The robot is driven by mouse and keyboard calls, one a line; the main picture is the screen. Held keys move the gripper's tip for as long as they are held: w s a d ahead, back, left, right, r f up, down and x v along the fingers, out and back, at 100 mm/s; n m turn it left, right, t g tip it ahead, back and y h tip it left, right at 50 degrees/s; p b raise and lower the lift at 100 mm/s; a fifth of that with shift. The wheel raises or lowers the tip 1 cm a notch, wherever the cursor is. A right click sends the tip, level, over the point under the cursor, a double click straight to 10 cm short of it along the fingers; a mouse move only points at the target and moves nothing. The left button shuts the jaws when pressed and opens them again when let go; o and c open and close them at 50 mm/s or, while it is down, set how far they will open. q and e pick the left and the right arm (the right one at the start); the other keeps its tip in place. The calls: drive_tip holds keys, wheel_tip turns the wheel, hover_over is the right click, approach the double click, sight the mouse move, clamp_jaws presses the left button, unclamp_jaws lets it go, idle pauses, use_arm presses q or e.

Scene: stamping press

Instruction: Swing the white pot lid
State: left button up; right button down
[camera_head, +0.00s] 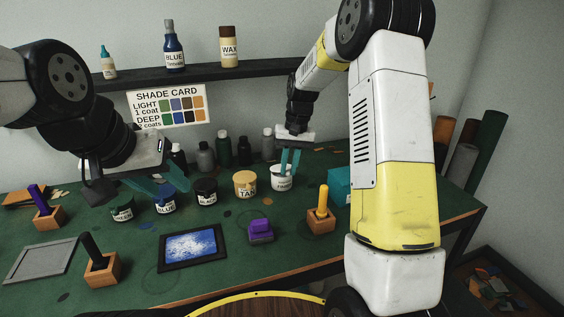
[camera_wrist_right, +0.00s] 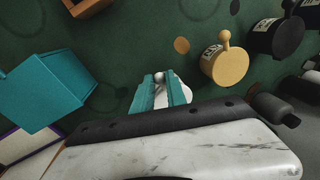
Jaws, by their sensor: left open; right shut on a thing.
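The white pot (camera_head: 282,180) stands at the right end of the row of pots on the green table. My right gripper (camera_head: 289,163) reaches down over it from above. In the right wrist view its teal fingers (camera_wrist_right: 159,90) are shut on the small knob (camera_wrist_right: 159,77) of the white lid. The fingers hide much of the lid and pot, so I cannot tell whether the lid is turned. My left gripper (camera_head: 160,183) is open, with its fingers over the blue pot (camera_head: 164,204), partly covering it.
Tan (camera_head: 245,185), black (camera_head: 206,191) and green (camera_head: 122,208) pots share the row. A teal box (camera_head: 341,184) stands right of the white pot.

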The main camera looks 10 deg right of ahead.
drive_tip(key=shift+s+d+f, duration=0.1)
drive_tip(key=shift+s+f, duration=0.2)
drive_tip(key=shift+f, duration=0.45)
drive_tip(key=shift+s+f, duration=0.3)
drive_tip(key=shift+f, duration=0.4)
drive_tip(key=c, duration=1.3)
unclamp_jaws()
drive_tip(key=shift+c, duration=0.2)
drive_tip(key=shift+r, duration=0.1)
drive_tip(key=shift+w+r, duration=0.1)
drive_tip(key=shift+r, duration=0.2)
wheel_tip(320, 180, up, 7)
drive_tip(key=d, duration=0.1)
